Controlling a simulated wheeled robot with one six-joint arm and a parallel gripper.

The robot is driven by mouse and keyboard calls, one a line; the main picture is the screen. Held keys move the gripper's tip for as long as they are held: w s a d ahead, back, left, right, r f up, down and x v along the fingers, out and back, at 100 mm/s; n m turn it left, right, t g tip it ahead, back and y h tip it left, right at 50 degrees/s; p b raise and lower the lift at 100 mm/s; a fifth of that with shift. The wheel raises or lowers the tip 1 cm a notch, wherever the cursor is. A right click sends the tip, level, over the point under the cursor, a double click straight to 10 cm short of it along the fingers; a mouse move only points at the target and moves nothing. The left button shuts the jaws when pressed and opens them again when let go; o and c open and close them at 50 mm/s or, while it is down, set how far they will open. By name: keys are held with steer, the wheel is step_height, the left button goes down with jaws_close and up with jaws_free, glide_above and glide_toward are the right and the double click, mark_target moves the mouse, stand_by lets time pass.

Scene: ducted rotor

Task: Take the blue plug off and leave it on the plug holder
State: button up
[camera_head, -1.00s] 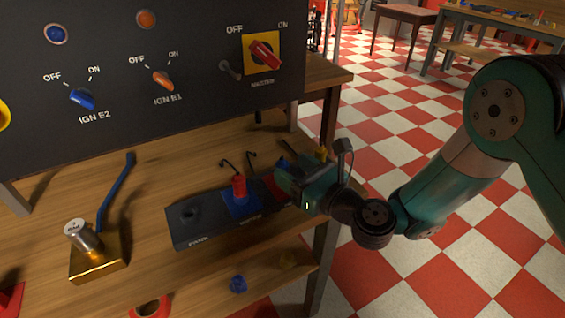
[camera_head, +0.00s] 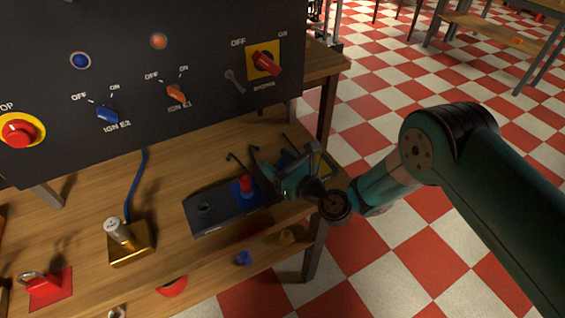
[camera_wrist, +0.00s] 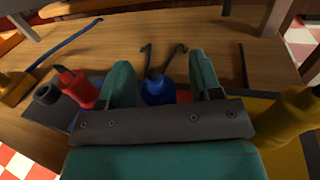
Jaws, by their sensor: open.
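My gripper (camera_head: 276,167) is over the right part of a dark strip (camera_head: 204,222) on the bench, just right of the red plug (camera_head: 246,184). In the wrist view my gripper (camera_wrist: 160,70) is open, with one teal finger on each side of the blue plug (camera_wrist: 157,92). The plug stands upright on the strip, beside a red patch; its lower part is hidden by my gripper body. I cannot tell whether the fingers touch it. The strip's left end has an empty round hole (camera_head: 205,207). No label clearly names the plug holder.
The red plug (camera_wrist: 75,88) is close left of my left finger; a yellow plug (camera_wrist: 288,115) stands right. Two dark hooks (camera_wrist: 163,57) rise behind the blue plug. A brass block (camera_head: 131,246) stands left, the switch panel (camera_head: 200,125) behind. Small blue and yellow pieces lie below.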

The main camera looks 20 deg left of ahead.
steer(key=shift+a, duration=0.1)
steer(key=c, duration=1)
steer(key=shift+r, duration=0.1)
step_height(320, 180, up, 20)
steer(key=shift+p, duration=0.45)
